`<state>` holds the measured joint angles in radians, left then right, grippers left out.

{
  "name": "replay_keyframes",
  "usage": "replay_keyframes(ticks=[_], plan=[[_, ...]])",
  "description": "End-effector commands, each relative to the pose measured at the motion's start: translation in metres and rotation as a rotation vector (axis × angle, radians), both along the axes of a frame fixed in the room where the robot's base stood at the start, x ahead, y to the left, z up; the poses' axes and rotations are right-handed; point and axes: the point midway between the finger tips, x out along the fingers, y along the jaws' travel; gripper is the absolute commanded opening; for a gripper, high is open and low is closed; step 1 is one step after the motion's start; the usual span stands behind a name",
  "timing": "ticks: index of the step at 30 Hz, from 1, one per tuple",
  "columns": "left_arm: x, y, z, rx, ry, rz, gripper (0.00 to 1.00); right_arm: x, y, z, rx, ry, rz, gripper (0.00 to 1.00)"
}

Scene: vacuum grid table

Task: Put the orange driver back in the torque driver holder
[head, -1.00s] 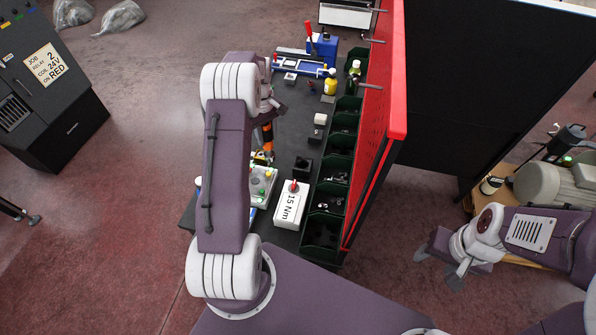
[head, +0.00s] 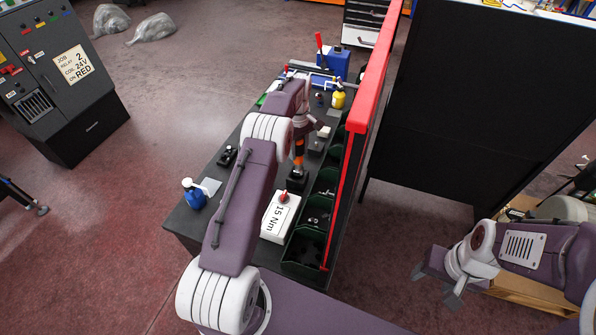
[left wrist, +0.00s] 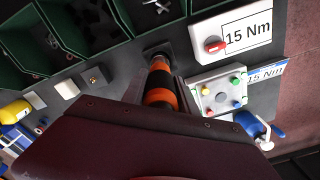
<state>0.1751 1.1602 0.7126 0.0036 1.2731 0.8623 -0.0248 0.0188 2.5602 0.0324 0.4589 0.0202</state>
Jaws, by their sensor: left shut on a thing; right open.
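The orange driver (head: 298,150), orange with black bands, stands roughly upright in my left gripper (head: 302,134). The left wrist view also shows the driver (left wrist: 160,88) between the dark fingers. My left gripper is shut on it. The torque driver holder (head: 297,182) looks to be a small black block on the bench. The driver's lower end lines up with this block (left wrist: 153,50); I cannot tell whether it is inside or just above. My right gripper (head: 436,286) is open and empty, off to the right, away from the bench.
A white 15 Nm box (head: 278,222) with a red knob stands just in front of the holder. Green bins (head: 303,250) run along the red-edged panel (head: 362,95). A grey box with coloured buttons (left wrist: 220,95) is close by.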

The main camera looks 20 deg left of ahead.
Motion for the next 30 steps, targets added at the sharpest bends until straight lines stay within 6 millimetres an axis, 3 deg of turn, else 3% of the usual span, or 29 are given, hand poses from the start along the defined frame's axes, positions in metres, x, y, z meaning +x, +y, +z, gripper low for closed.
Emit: replay_keyframes(ticks=[3,8,15,26,27,29,30], plan=[[0.0,0.0,-0.016,0.0,0.0,0.0,0.0,0.0,0.0,0.008,0.0,0.0,0.0,0.56],[0.001,0.001,-0.024,0.001,-0.003,0.0,0.0,0.0,0.0,0.008,0.0,0.0,0.0,0.56],[0.0,0.001,-0.057,0.0,-0.001,0.0,0.0,0.0,0.0,0.021,0.0,0.0,0.0,0.56],[0.0,0.001,-0.064,0.001,-0.003,0.0,0.0,0.0,0.0,0.014,0.0,0.0,0.0,0.56],[0.0,0.001,-0.063,0.0,-0.001,0.0,0.43,0.0,0.0,0.016,0.0,0.0,0.0,0.56],[0.0,0.001,-0.063,0.0,-0.001,0.0,0.56,0.0,0.0,0.016,0.0,0.0,0.0,0.56],[0.0,0.001,-0.063,0.0,-0.001,0.0,0.56,0.0,0.0,0.016,0.0,0.0,0.0,0.56]])
